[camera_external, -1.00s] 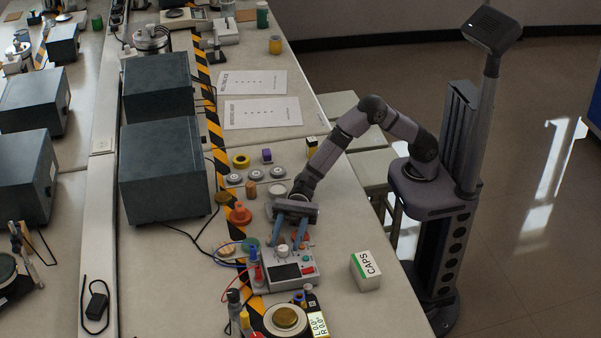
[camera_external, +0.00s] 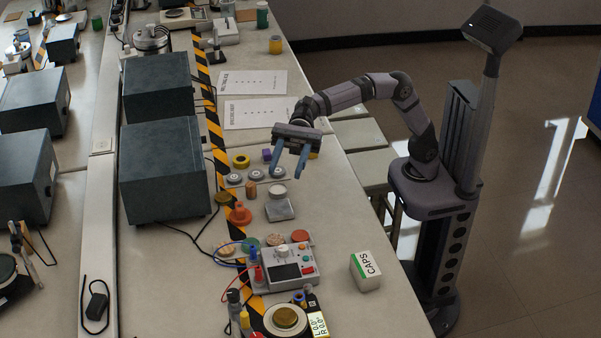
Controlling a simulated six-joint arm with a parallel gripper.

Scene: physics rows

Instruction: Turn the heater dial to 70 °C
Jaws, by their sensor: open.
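A light grey control box (camera_external: 263,285) sits on the bench in the lower middle, with a dark screen (camera_external: 287,271), small coloured buttons and a pale round knob (camera_external: 282,251) on top. I cannot make out a temperature scale or a dial setting on it, and cannot tell for certain which knob is the heater dial. My gripper (camera_external: 286,175) is open and empty, with its two blue fingers pointing down. It is in the air above the bench, farther back than the box and well apart from it.
A round-plate device (camera_external: 285,318) with a lit readout is in front. Discs, an orange weight (camera_external: 239,214) and a small grey balance (camera_external: 280,210) lie behind. Large dark boxes (camera_external: 165,170) stand left.

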